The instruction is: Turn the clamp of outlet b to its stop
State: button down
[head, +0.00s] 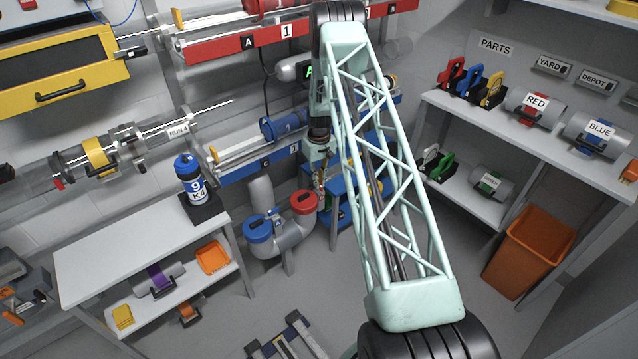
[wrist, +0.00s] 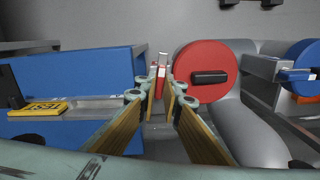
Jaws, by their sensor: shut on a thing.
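The red-capped outlet (head: 303,202) is one of two mouths on a grey forked pipe (head: 287,238). The other is the blue-capped outlet (head: 257,229). I can read no letter on either. In the wrist view the red cap (wrist: 190,68) faces me with a black bar across it. My gripper (wrist: 161,88) is just left of it, its fingertips closed on a small red-and-white piece (wrist: 162,62), which looks like the red outlet's clamp handle. The fingers hide most of it. The head view shows my gripper (head: 321,183) beside the red outlet.
A blue bench (wrist: 75,85) with a yellow TEST plate (wrist: 38,108) stands close on the left in the wrist view. The blue cap (wrist: 308,58) and its blue clamp (wrist: 297,75) are on the right. A white table (head: 125,240) is left of the pipe.

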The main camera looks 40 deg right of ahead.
jog(key=shift+n, duration=1.1)
jog(key=c, duration=2.8)
grip_release()
jog(key=shift+r, duration=0.15)
jog(key=shift+r, duration=5.85)
